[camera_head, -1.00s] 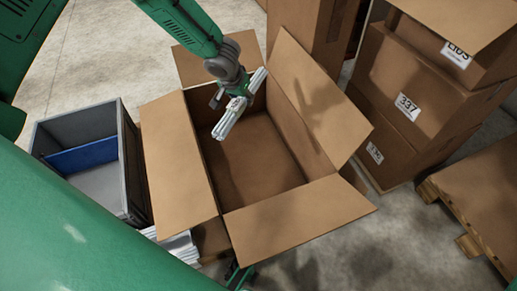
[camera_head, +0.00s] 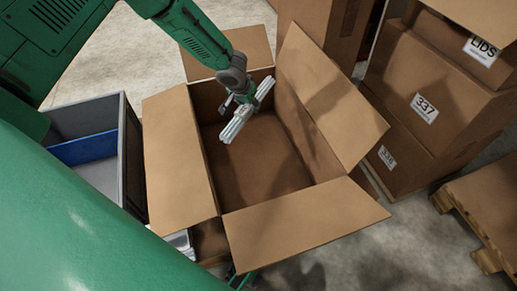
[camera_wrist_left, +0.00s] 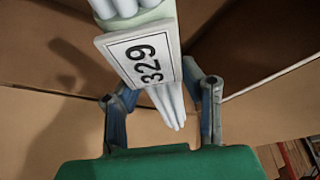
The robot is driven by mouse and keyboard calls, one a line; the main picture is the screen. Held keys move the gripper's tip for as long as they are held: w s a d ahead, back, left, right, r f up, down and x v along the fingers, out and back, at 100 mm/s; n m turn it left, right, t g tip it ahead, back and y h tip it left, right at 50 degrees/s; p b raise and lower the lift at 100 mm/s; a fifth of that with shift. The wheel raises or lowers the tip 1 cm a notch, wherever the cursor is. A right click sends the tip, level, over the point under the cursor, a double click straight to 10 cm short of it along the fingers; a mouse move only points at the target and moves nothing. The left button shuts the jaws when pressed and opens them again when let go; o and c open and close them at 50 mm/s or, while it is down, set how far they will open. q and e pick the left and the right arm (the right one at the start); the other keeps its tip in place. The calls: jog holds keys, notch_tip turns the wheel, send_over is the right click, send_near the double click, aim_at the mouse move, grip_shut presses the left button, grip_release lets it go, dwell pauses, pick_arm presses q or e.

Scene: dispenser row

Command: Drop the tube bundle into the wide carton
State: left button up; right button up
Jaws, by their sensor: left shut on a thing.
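The tube bundle (camera_head: 243,116) is a set of thin white tubes with a wrap around its middle. In the left wrist view the bundle (camera_wrist_left: 175,105) carries a white label reading 329. My left gripper (camera_head: 244,98) is shut on the bundle around its middle; its two fingers (camera_wrist_left: 160,100) show on either side of it. The wide carton (camera_head: 180,150) stands open with its flaps spread outward. The gripper and bundle are over the carton's opening, toward its far left part. The carton floor (camera_head: 262,165) shows bare. My right gripper is not in view.
A grey bin (camera_head: 130,165) with a blue divider (camera_head: 88,148) stands left of the carton. Stacked closed boxes (camera_head: 425,110), labelled 337 and LIDS, stand at the right. A wooden pallet (camera_head: 470,225) is at the lower right.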

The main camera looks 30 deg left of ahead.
pick_arm(q)
jog(key=shift+f, duration=0.3)
jog(key=o, duration=1.3)
jog(key=shift+r, duration=0.15)
jog(key=v, duration=1.1)
jog(key=shift+s+r, duration=0.2)
jog(key=shift+r, duration=0.05)
